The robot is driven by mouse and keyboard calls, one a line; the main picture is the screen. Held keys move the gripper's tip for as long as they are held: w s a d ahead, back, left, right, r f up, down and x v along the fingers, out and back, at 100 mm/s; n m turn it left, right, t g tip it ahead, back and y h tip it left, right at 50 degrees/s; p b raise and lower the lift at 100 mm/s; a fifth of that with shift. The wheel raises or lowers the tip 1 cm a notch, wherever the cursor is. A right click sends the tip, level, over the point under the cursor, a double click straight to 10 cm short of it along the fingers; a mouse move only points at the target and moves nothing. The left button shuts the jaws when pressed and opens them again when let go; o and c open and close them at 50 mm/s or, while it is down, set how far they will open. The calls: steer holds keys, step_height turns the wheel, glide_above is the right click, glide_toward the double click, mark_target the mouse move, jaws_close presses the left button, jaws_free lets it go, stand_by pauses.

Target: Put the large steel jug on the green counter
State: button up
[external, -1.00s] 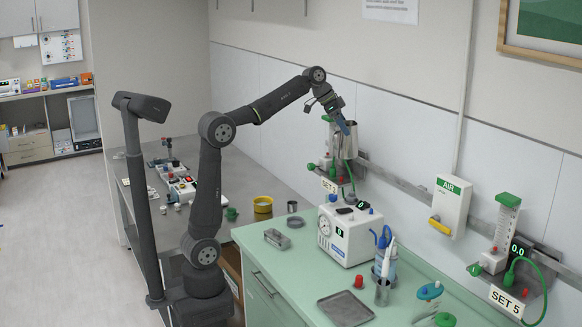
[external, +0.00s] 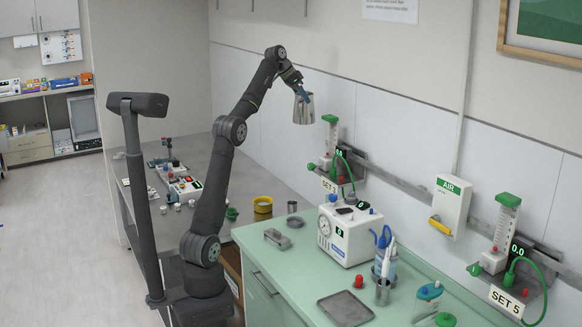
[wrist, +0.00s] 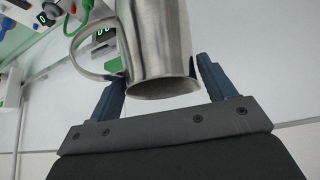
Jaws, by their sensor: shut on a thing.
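The large steel jug (external: 303,108) is held in the air by my gripper (external: 297,88), high above the back of the counters, against the white wall panels. In the wrist view the jug (wrist: 160,45) sits between the two blue fingers of my gripper (wrist: 160,85), with its handle to the left. The jug looks roughly upright in the external view. The green counter (external: 285,262) is at the front right, below and to the right of the jug.
A rail with flowmeters (external: 330,150) runs along the wall. The counter's front left is bare.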

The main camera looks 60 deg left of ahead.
steer(key=w+a+f+n+y, duration=0.1)
steer(key=w+a+f+n, duration=0.1)
steer(key=a+f, duration=0.75)
steer(key=w+a+f+n+y, duration=0.1)
steer(key=w+a+f+n, duration=0.1)
steer(key=a+f, duration=0.75)
steer(key=s+a+f+n+y, duration=0.1)
steer(key=s+a+f+n, duration=0.1)
steer(key=a+f, duration=0.5)
steer(key=s+a+f+n+g+y, duration=0.1)
steer(key=s+a+f+n, duration=0.1)
steer(key=a+f, duration=0.6)
step_height(320, 180, down, 4)
steer(key=shift+s+a+f+n+y, duration=0.1)
steer(key=shift+s+a+n+y, duration=0.15)
steer(key=shift+s+n+y, duration=0.2)
steer(key=shift+s+a, duration=0.1)
steer(key=s+a+f, duration=0.4)
steer(key=a+f, duration=0.6)
steer(key=shift+s+a+f, duration=0.25)
steer(key=shift+f, duration=0.15)
steer(key=o, duration=1.7)
steer(key=shift+f, duration=0.1)
